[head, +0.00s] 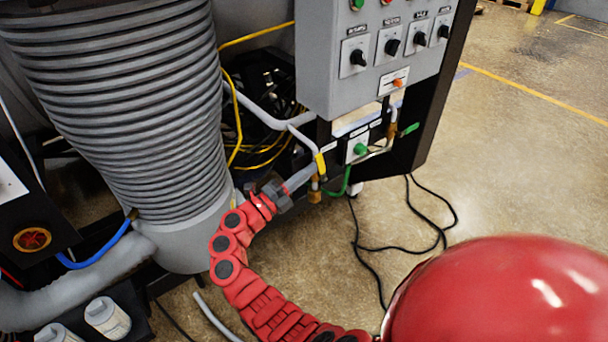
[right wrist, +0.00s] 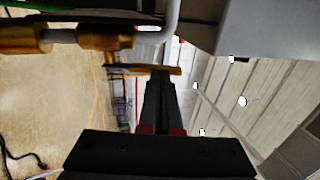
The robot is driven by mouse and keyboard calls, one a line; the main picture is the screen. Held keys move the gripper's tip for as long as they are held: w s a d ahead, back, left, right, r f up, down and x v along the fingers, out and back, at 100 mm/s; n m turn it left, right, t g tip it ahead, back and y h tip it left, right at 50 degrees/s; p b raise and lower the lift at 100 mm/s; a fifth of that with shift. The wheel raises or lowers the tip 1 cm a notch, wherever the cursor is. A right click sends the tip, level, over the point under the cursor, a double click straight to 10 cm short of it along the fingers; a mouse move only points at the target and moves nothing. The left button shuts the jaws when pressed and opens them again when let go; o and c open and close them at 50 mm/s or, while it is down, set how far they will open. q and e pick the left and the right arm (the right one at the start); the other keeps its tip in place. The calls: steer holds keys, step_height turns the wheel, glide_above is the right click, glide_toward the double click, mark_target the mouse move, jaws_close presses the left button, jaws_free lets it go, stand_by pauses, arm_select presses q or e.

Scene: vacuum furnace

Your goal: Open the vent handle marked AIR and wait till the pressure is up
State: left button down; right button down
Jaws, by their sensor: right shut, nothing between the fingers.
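My right gripper (head: 312,170) is shut and empty, with its fingertips right at a small yellow lever (head: 320,163) on the pipework below the grey control box. In the right wrist view the shut fingers (right wrist: 161,78) point at the yellow lever (right wrist: 150,69), which lies across their tips; I cannot tell whether they touch. A green lever (head: 409,130) sits farther right on a brass valve, and a green knob (head: 360,149) sits on a pale plate between them. Small white labels are near these, but I cannot read AIR on any. No pressure reading is legible. My left gripper is not in view.
The grey control box (head: 375,50) with black rotary switches hangs just above the valves. A large ribbed grey vessel (head: 120,100) stands at left. Yellow cables and pale pipes run behind my gripper. A black cable (head: 385,248) lies on the floor; floor at right is open.

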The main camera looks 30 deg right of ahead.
steer(key=d+y+p, duration=0.1)
steer(key=p, duration=0.1)
steer(key=r+y+p, duration=0.1)
steer(key=y+p, duration=0.1)
steer(key=p, duration=0.1)
steer(key=shift+d+r+p, duration=0.3)
steer(key=shift+d, duration=0.1)
steer(key=shift+g, duration=0.3)
